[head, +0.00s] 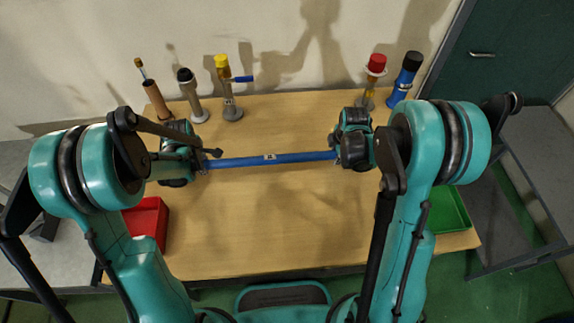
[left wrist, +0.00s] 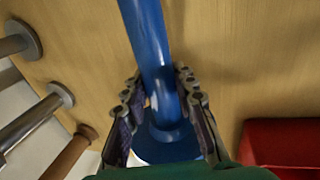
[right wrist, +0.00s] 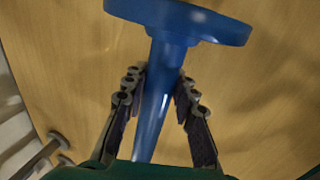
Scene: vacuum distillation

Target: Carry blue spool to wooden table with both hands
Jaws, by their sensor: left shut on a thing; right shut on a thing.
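The blue spool (head: 285,158) spans between my two grippers over the wooden table (head: 270,225) in the head view, its shaft lying roughly level across the picture. My left gripper (head: 202,163) is shut on the shaft near its left end. In the left wrist view the spool's shaft (left wrist: 155,60) runs between the fingers (left wrist: 157,105). My right gripper (head: 340,156) is shut on the shaft near its right end. In the right wrist view a wide round blue flange (right wrist: 180,20) shows just beyond the fingers (right wrist: 160,90). I cannot tell whether the spool touches the table.
Several upright spool-like pieces stand along the back: a brown one (head: 157,103), black-topped (head: 192,98), yellow-topped (head: 229,95), red-topped (head: 371,82) and blue with a black top (head: 405,80). A red bin (head: 148,222) is at left, a green tray (head: 448,210) at right. The table's front middle is clear.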

